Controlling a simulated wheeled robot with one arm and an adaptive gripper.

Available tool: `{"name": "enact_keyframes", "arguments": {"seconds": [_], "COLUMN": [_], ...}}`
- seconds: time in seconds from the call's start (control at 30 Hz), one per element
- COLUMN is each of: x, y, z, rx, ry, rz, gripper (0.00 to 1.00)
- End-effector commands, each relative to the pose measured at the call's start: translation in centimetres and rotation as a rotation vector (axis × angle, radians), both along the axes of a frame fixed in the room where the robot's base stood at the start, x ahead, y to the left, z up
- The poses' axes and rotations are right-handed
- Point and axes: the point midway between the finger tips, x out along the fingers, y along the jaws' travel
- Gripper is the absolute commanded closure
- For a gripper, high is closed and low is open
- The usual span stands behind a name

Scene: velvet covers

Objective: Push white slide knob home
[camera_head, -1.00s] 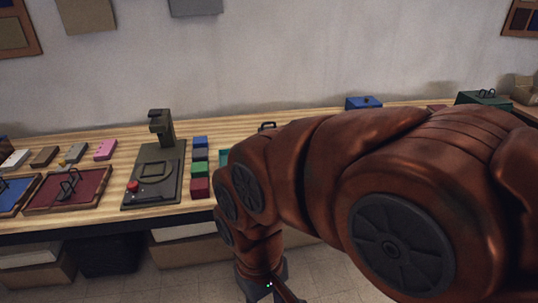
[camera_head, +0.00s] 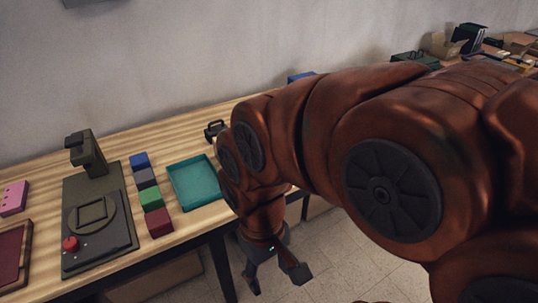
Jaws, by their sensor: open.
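I cannot make out a white slide knob in the camera view. My gripper (camera_head: 276,285) hangs low in front of the table's front edge, over the floor. Its fingers are spread apart with nothing between them. My copper-coloured arm covers the middle and right of the view and hides much of the bench behind it.
The wooden table (camera_head: 40,168) bears an olive machine (camera_head: 115,190) with a red button (camera_head: 70,244), several coloured blocks (camera_head: 151,199), a teal tray (camera_head: 192,184) and a dark handled object (camera_head: 214,131). A pink block (camera_head: 14,197) lies at left. Floor (camera_head: 330,262) shows below.

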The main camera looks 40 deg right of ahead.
Motion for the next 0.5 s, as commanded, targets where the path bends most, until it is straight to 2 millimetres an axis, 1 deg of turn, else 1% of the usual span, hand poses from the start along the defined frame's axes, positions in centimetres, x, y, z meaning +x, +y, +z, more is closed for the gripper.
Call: {"name": "enact_keyframes", "arguments": {"seconds": [0.17,0.33,0.47,0.5], "x": [4.3,9.7,13.7,15.0], "y": [-1.2,-3.4,-5.3,-5.9], "z": [0.9,1.8,2.0,2.0], "rx": [0.008,0.012,0.015,0.014], "ry": [-0.014,-0.036,-0.051,-0.054], "rz": [0.016,0.049,0.084,0.096], "gripper": [0.40,0.40,0.40,0.40]}}
